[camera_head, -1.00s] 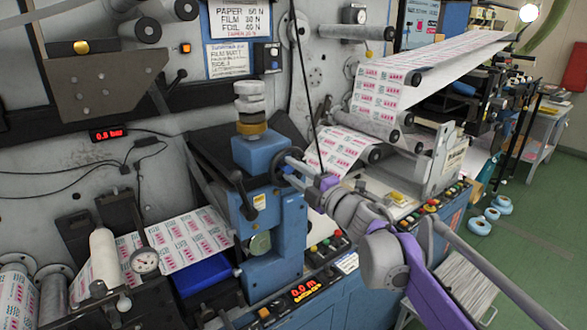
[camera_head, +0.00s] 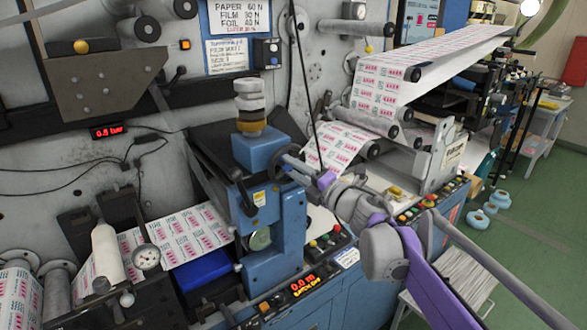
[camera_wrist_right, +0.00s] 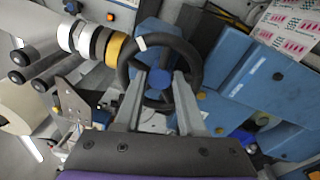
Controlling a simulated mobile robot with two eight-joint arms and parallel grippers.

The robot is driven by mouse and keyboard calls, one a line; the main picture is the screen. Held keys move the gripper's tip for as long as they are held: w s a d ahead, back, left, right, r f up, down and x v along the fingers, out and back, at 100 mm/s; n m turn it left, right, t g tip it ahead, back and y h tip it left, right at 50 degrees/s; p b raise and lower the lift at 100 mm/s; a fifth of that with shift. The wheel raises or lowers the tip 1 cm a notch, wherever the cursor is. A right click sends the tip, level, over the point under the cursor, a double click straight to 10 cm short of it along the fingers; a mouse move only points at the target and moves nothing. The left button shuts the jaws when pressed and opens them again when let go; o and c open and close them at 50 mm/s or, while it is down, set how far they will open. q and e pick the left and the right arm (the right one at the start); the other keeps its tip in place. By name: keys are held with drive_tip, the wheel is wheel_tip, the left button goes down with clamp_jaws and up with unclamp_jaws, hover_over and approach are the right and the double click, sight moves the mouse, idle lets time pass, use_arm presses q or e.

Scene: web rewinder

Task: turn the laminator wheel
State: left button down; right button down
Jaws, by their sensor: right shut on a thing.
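The laminator wheel is a dark handwheel (camera_head: 279,163) on the right side of the blue laminator stand (camera_head: 262,215). In the right wrist view the wheel's black rim (camera_wrist_right: 190,58) is seen close up, around a blue hub (camera_wrist_right: 160,80). My right gripper (camera_head: 306,171) reaches the wheel from the right. In the wrist view its two grey fingers (camera_wrist_right: 163,95) lie across the wheel, one on each side of the hub, and it is shut on the wheel. The exact contact is partly hidden. My left gripper is not in view.
White and yellow rings (camera_head: 250,105) are stacked on top of the stand. A button panel (camera_head: 325,243) sits below the wheel.

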drive_tip(key=c, duration=0.8)
unclamp_jaws()
drive_tip(key=shift+o, duration=0.2)
use_arm(q)
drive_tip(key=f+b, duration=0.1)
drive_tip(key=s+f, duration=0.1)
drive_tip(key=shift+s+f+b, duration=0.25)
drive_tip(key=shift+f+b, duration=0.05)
drive_tip(key=shift+b, duration=0.05)
use_arm(e)
drive_tip(key=v, duration=1)
drive_tip(key=shift+s+d, duration=0.2)
drive_tip(key=shift+s, duration=0.15)
